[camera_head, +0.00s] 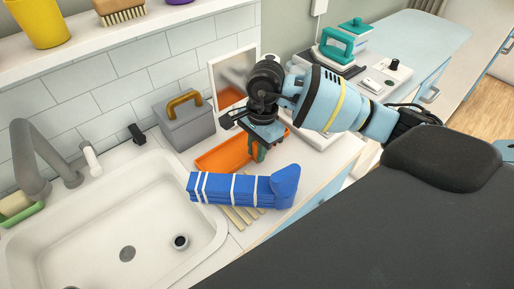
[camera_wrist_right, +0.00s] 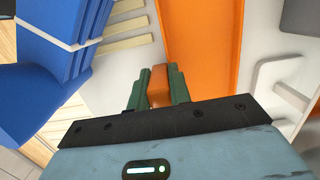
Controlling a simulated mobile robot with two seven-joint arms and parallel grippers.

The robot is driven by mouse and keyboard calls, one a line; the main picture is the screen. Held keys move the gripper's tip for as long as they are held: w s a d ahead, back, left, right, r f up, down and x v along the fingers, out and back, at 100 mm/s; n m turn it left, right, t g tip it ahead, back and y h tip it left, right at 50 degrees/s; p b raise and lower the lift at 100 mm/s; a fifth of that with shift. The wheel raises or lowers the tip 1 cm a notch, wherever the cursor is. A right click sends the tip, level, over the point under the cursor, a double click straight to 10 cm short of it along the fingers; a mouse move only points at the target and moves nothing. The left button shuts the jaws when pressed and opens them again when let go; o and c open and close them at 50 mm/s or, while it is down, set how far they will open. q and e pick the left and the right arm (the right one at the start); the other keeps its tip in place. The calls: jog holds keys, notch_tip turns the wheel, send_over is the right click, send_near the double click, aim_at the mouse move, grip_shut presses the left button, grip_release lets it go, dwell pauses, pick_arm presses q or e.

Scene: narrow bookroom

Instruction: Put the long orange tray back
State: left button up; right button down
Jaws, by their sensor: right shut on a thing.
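The long orange tray (camera_head: 222,154) lies on the counter behind the blue bundle, in front of the grey box. Its right end is partly hidden by my right gripper. My right gripper (camera_head: 257,150) reaches down at that end. In the right wrist view, the green fingers of the gripper (camera_wrist_right: 156,88) are shut on a small orange part beside the tray's long body (camera_wrist_right: 202,45). I cannot tell whether the tray is lifted clear of the counter. My left gripper is not in view.
A blue bundle with white bands (camera_head: 240,189) lies over a slatted rack (camera_head: 243,215) just in front. A grey box with a yellow handle (camera_head: 184,122) stands behind, near a white-framed panel (camera_head: 219,66). The sink (camera_head: 70,225) is left, a teal iron (camera_head: 337,45) at back right.

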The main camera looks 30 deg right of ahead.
jog(key=shift+f, duration=0.15)
jog(key=c, duration=1.3)
grip_release()
jog(key=shift+r, duration=0.45)
jog(key=r, duration=0.3)
jog(key=d+r, duration=0.1)
jog(key=r, duration=0.7)
jog(key=shift+w+d+r, duration=0.1)
jog(key=shift+d+r, duration=0.1)
